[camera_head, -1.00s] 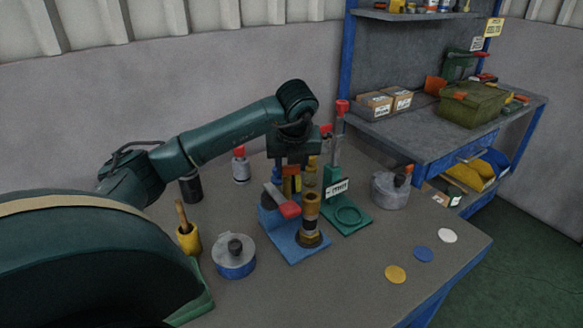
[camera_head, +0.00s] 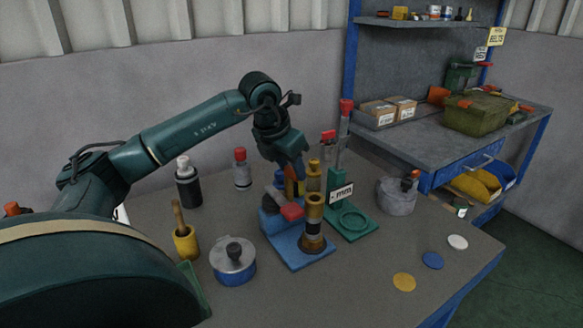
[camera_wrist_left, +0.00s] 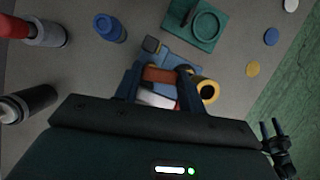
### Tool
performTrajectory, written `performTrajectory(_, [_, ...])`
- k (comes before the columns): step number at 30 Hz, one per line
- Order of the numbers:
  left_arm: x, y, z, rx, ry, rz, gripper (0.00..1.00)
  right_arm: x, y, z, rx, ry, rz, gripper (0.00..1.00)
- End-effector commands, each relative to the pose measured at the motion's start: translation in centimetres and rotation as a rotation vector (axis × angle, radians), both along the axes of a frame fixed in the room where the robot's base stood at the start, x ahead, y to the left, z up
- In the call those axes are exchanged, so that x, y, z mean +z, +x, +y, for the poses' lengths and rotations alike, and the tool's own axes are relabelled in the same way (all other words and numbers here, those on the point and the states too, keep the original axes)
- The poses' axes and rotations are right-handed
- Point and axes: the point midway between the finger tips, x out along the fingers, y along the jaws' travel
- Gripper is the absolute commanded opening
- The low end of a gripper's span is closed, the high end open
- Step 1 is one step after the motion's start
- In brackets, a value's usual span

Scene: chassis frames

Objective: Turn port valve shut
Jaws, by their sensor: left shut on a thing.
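A blue valve stand (camera_head: 301,257) sits mid-table with an upright brass cylinder (camera_head: 313,213) at its front right. A grey lever with a red end (camera_head: 291,211) lies beside the cylinder. My left gripper (camera_head: 290,175) is over the back of the stand, turned at an angle, and shut on an orange-brown handle (camera_head: 291,188). In the left wrist view, the orange-brown handle (camera_wrist_left: 160,75) lies between my two fingers (camera_wrist_left: 158,84), with the lever's pale and red parts just below. The fingertips are partly hidden in the head view.
A green stand (camera_head: 352,224) with a red-topped post stands close on the right. A grey pot (camera_head: 397,197) is further right. Left are a lidded blue pot (camera_head: 233,262), a yellow cup (camera_head: 186,243) and bottles (camera_head: 188,184). Coloured discs (camera_head: 404,282) lie at front right.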

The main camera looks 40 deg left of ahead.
Motion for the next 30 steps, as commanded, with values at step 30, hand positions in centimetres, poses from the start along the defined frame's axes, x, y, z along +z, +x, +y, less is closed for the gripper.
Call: performTrajectory(30, [0.09, -0.20, 0.20, -0.240, 0.002, -0.001, 0.41, 0.08, 0.06, 0.09, -0.007, 0.006, 0.000, 0.54])
